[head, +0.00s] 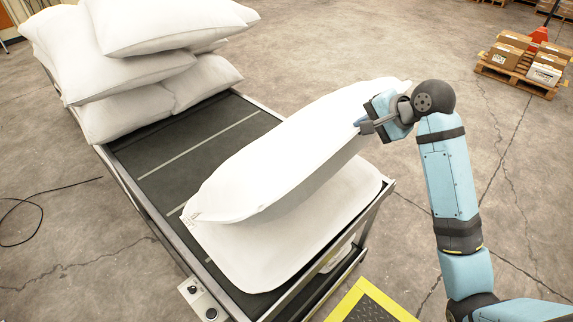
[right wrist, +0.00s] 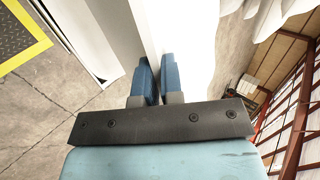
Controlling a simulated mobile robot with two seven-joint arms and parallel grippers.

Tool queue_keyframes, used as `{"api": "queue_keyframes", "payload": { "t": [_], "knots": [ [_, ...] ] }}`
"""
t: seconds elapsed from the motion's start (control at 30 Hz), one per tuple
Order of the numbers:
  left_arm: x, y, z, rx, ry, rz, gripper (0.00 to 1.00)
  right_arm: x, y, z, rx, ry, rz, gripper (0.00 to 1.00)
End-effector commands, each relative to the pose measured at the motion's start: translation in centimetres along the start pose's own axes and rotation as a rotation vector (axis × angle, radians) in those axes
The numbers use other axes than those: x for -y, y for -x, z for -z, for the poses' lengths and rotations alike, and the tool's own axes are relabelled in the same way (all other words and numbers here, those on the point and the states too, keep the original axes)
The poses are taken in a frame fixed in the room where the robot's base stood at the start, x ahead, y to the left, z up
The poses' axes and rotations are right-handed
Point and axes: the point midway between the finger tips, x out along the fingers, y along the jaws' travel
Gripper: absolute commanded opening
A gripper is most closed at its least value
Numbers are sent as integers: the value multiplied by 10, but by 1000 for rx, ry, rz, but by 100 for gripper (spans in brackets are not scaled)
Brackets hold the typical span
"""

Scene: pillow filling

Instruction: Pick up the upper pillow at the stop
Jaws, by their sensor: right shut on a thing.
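The upper pillow (head: 280,150) is white and is tilted, its right end raised off the lower pillow (head: 270,248), which lies flat at the near end of the dark conveyor. My right gripper (head: 368,124) is shut on the right edge of the upper pillow. In the right wrist view the blue fingers (right wrist: 155,80) have the white upper pillow (right wrist: 185,40) between and beside them. The left end of the upper pillow hangs low, over the lower one; whether they touch there is unclear. My left gripper is not in view.
A pile of several white pillows (head: 140,60) lies on the far part of the conveyor (head: 190,140). A control box (head: 200,300) is at its near left side. A yellow-edged platform (head: 375,300) is in front. A pallet with boxes (head: 522,68) stands far right on open floor.

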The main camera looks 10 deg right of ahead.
Motion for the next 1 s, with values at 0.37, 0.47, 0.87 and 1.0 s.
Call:
{"api": "queue_keyframes", "payload": {
  "t": [0.37, 0.47, 0.87, 1.0],
  "knots": [
    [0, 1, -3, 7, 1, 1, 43, 36, 34, 0, -2, 2, -27, 0],
    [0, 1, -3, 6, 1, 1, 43, 46, 43, 0, -4, 4, -43, 0],
    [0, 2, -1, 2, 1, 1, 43, 102, 99, 1, -8, 7, -163, 0],
    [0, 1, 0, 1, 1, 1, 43, 114, 110, 1, -8, 6, -189, 0]
  ]
}}
